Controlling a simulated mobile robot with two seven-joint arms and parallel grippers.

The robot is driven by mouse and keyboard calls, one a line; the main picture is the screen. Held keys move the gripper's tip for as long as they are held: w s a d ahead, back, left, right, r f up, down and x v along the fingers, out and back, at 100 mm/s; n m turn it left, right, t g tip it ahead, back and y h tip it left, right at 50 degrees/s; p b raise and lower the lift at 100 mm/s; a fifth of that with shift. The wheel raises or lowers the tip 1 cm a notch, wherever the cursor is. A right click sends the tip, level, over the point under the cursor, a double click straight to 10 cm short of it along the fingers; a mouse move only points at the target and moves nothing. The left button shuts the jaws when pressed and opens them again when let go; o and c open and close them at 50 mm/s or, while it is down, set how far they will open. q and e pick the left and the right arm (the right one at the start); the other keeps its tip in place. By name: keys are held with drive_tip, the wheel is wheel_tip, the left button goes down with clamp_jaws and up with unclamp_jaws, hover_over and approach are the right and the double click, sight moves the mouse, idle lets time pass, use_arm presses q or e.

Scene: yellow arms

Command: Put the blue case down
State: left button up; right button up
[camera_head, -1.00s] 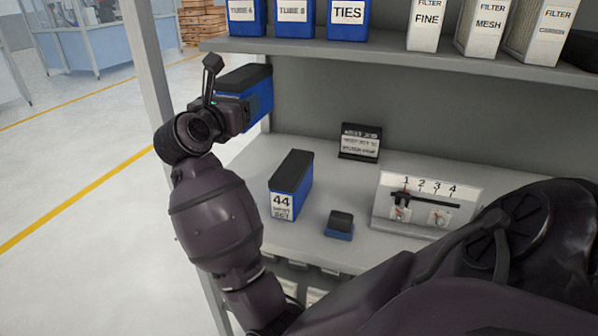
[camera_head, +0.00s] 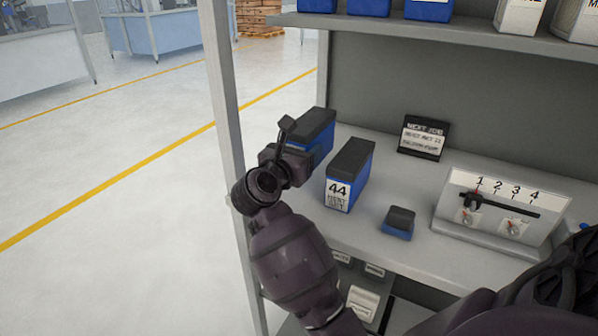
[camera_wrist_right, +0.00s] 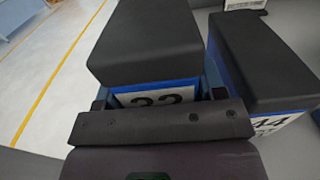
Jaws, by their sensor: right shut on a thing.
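A blue case with a black lid (camera_head: 318,127) is in my right gripper (camera_head: 291,160), at the left end of the shelf board. In the right wrist view the held case (camera_wrist_right: 150,40) fills the upper middle, its number label partly hidden by the gripper. The gripper is shut on it. Its underside is hidden, so I cannot tell whether it touches the board. A second blue case (camera_head: 348,178), labelled 44, stands upright to its right; it also shows in the right wrist view (camera_wrist_right: 258,62), close beside the held case. My left gripper is not in view.
On the grey shelf board (camera_head: 385,160) are a small blue and black block (camera_head: 398,222), a black sign (camera_head: 422,138) and a white panel (camera_head: 500,208) numbered 1 to 4. A shelf post (camera_head: 222,90) stands left. An upper shelf (camera_head: 440,27) hangs above.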

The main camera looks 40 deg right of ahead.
wheel_tip(320, 180, down, 4)
drive_tip(key=shift+f+b, duration=0.25)
drive_tip(key=shift+b, duration=0.25)
drive_tip(key=shift+f, duration=0.35)
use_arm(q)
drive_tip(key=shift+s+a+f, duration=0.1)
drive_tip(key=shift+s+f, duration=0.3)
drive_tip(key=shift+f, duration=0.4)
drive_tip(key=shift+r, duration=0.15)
use_arm(e)
drive_tip(key=shift+f, duration=0.15)
drive_tip(key=o, duration=1.2)
drive_tip(key=shift+c, duration=0.2)
drive_tip(key=shift+o, duration=0.2)
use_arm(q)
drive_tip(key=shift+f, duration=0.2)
